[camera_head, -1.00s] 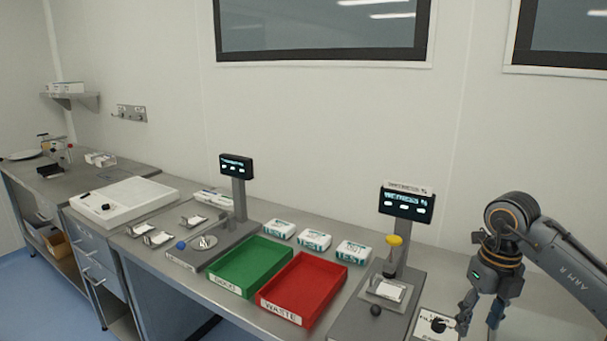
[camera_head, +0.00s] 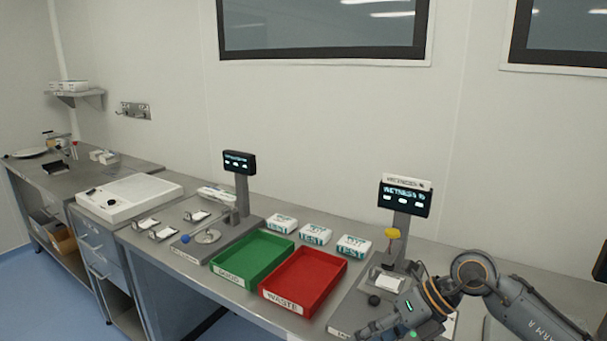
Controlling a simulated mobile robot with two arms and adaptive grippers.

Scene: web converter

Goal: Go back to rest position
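My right gripper (camera_head: 372,332) is at the bottom right, with its arm coming in from the right edge. It points left and down, low in front of the right-hand station (camera_head: 405,222) with a lit display. Its fingertips lie near the bottom edge, and the gap between them is not clear. I see nothing held in it. My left gripper is not in view.
A red WASTE tray (camera_head: 338,287) and a green tray (camera_head: 285,242) lie left of my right gripper. Several white TEST packs (camera_head: 316,233) stand behind them. A second display station (camera_head: 240,185) and a white board (camera_head: 150,185) are further left.

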